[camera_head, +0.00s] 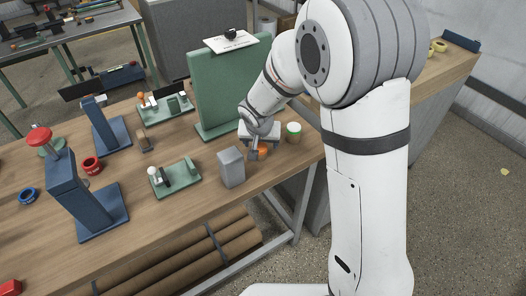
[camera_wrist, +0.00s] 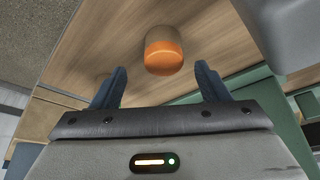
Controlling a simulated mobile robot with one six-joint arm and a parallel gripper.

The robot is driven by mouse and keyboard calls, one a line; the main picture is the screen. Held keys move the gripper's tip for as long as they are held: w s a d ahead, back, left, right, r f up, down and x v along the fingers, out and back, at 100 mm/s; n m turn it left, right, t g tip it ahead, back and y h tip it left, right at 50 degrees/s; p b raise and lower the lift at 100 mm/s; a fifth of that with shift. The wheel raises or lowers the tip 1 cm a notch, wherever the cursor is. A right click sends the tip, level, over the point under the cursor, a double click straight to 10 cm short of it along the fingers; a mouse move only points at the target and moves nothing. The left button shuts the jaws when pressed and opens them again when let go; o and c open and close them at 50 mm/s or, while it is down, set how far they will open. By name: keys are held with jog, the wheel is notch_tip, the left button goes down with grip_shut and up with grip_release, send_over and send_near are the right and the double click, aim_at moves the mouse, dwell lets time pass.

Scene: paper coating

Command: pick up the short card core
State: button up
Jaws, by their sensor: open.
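A short round piece with a tan part and an orange part (camera_wrist: 163,50) lies just beyond my gripper (camera_wrist: 161,78) in the wrist view, centred between the two blue fingers. The fingers are apart and do not visibly touch it. In the head view its orange part (camera_head: 262,152) shows beside my gripper (camera_head: 256,150), near the right end of the bench. Its other side is hidden there. I cannot tell for sure that it is the short card core. A small brown piece (camera_head: 144,143) lies farther left on the bench.
A grey block (camera_head: 231,167) stands left of my gripper, and a white and green round piece (camera_head: 293,131) stands to its right. A green upright panel (camera_head: 218,85) rises behind. Blue stands (camera_head: 90,205) and green fixtures (camera_head: 174,178) occupy the left. The bench's front strip is clear.

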aim_at(260, 147)
jog(key=x, duration=0.4)
jog(key=shift+a+f, duration=0.15)
jog(key=shift+a, duration=0.1)
jog(key=c, duration=1.1)
